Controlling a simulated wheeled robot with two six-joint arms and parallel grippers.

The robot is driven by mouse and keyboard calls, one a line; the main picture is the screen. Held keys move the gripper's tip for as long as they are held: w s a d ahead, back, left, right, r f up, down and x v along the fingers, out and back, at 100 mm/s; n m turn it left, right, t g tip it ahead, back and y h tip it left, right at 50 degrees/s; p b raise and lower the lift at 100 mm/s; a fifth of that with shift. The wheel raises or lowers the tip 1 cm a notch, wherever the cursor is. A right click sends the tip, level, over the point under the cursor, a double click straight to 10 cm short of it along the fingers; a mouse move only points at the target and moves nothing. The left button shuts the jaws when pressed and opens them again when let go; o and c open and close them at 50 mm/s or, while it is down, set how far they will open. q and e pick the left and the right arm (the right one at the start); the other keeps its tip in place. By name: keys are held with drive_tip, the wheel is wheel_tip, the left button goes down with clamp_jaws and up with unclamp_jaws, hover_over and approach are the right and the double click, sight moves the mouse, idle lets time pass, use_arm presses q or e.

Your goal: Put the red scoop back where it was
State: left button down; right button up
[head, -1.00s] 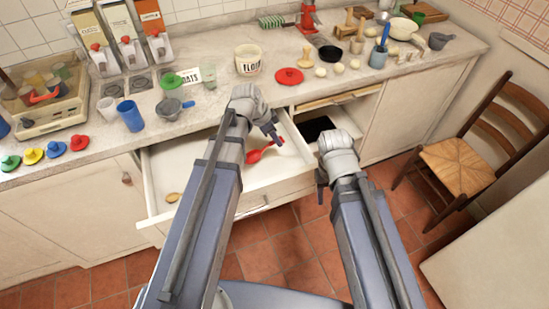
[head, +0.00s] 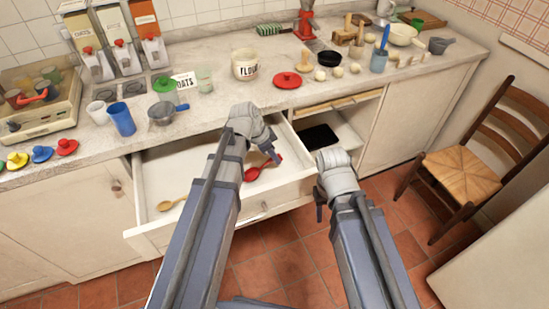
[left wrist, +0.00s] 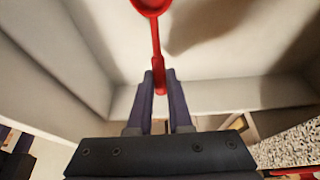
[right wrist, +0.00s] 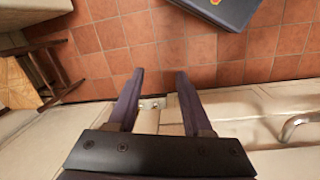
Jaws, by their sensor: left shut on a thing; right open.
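The red scoop (head: 251,174) is inside the open drawer (head: 205,165), near its right end. My left gripper (head: 274,158) reaches down into the drawer and is shut on the scoop's handle. In the left wrist view the fingertips (left wrist: 160,82) close on the handle end, with the red bowl (left wrist: 152,5) pointing away over the pale drawer floor. I cannot tell whether the scoop touches the floor. My right gripper (head: 320,205) is open and empty in front of the cabinet; its spread fingers show over floor tiles in the right wrist view (right wrist: 157,85).
A wooden spoon (head: 171,203) lies at the drawer's front left. The counter above holds a flour tub (head: 245,64), a red lid (head: 287,80), a blue cup (head: 121,119) and a grey scoop (head: 163,112). A chair (head: 465,170) stands at the right.

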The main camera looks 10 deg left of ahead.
use_arm(q)
drive_tip(key=shift+f, duration=0.1)
drive_tip(key=shift+f, duration=0.15)
drive_tip(key=c, duration=0.8)
unclamp_jaws()
drive_tip(key=shift+c, duration=0.2)
drive_tip(key=shift+s+a+r+p, duration=0.1)
drive_tip(key=shift+r+p, duration=0.25)
drive_tip(key=shift+r, duration=0.2)
drive_tip(key=p+v, duration=1.1)
drive_tip(key=v, duration=0.1)
drive_tip(key=s+d+n+g+y, duration=0.1)
drive_tip(key=s+d+n, duration=0.1)
drive_tip(key=s+d, duration=0.1)
drive_tip(key=s+d+f+n+g+y, duration=0.1)
drive_tip(key=s+d+n+y, duration=0.1)
drive_tip(key=s, duration=0.4)
drive_tip(key=s+d+f+n+g+y, duration=0.1)
drive_tip(key=s+d+n+y, duration=0.1)
drive_tip(key=s+d, duration=0.3)
drive_tip(key=shift+d+n+b, duration=0.35)
drive_tip(key=shift+d+n, duration=0.05)
drive_tip(key=shift+n, duration=0.3)
